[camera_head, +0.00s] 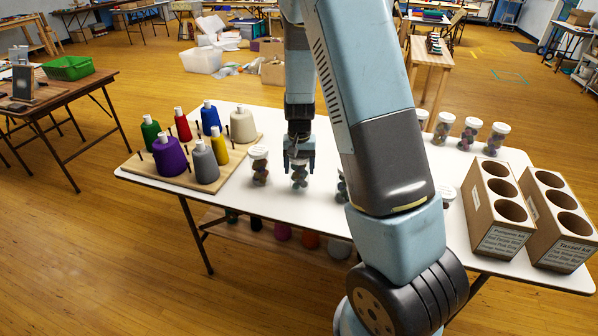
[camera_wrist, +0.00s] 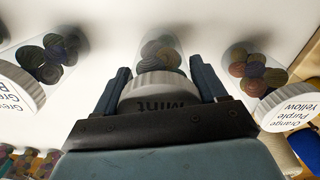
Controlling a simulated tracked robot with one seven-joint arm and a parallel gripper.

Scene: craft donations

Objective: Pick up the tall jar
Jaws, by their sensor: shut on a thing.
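My gripper (camera_head: 299,160) points down over the white table and is shut around a clear jar of dark contents (camera_head: 299,177). In the wrist view my gripper (camera_wrist: 165,82) has one finger on each side of this jar's white lid (camera_wrist: 158,90), which reads "Mint". The jar stands upright, at or very near the table top; I cannot tell whether it touches. A jar with a white lid (camera_head: 260,167) stands to its left, labelled "Orange Purple Yellow" in the wrist view (camera_wrist: 285,108). Another jar (camera_head: 342,186) stands to its right, partly hidden by my arm.
A wooden board (camera_head: 207,186) with several coloured thread cones is at the table's left. Several lidded jars (camera_head: 469,134) stand at the back right. Two cardboard boxes with round holes (camera_head: 497,241) (camera_head: 553,250) stand at the right end. The white table (camera_head: 240,207) has free room in front of the jars.

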